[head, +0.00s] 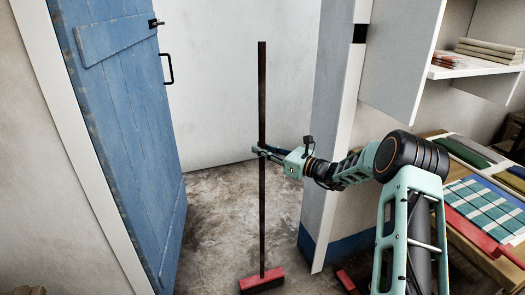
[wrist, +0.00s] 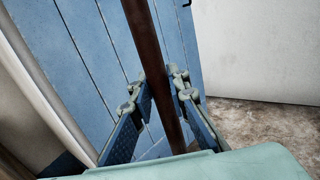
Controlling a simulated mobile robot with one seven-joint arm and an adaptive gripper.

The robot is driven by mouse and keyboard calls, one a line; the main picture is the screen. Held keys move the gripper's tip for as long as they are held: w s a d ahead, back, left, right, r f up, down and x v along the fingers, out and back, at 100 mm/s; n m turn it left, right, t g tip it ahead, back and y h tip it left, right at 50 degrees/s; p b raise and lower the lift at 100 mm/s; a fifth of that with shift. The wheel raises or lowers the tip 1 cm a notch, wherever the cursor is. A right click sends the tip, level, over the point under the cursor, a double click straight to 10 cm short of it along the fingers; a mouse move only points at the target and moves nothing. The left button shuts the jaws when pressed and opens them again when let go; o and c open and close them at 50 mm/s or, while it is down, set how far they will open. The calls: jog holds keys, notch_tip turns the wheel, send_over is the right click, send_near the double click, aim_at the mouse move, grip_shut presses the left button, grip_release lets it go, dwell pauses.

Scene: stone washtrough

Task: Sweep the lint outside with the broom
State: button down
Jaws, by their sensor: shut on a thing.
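The broom has a long dark brown handle (head: 262,110) and a red head (head: 262,281) with dark bristles. It stands upright in the head view, its head low on the stone floor in the doorway. My gripper (head: 260,152) is shut on the handle about halfway up. In the wrist view the handle (wrist: 163,75) runs between the two fingers (wrist: 165,105). I cannot make out any lint on the floor.
A blue plank door (head: 125,130) stands open at the left. Mottled floor (head: 215,215) lies clear around the broom. A white cabinet (head: 400,55) and a table with folded cloths (head: 485,205) are at the right. A small red object (head: 346,280) lies low by the blue-based wall end.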

aim_at(262, 127)
jog(key=shift+r, duration=0.2)
jog(key=shift+r+p, duration=2.5)
jog(key=shift+r, duration=1.5)
jog(key=shift+f, duration=0.1)
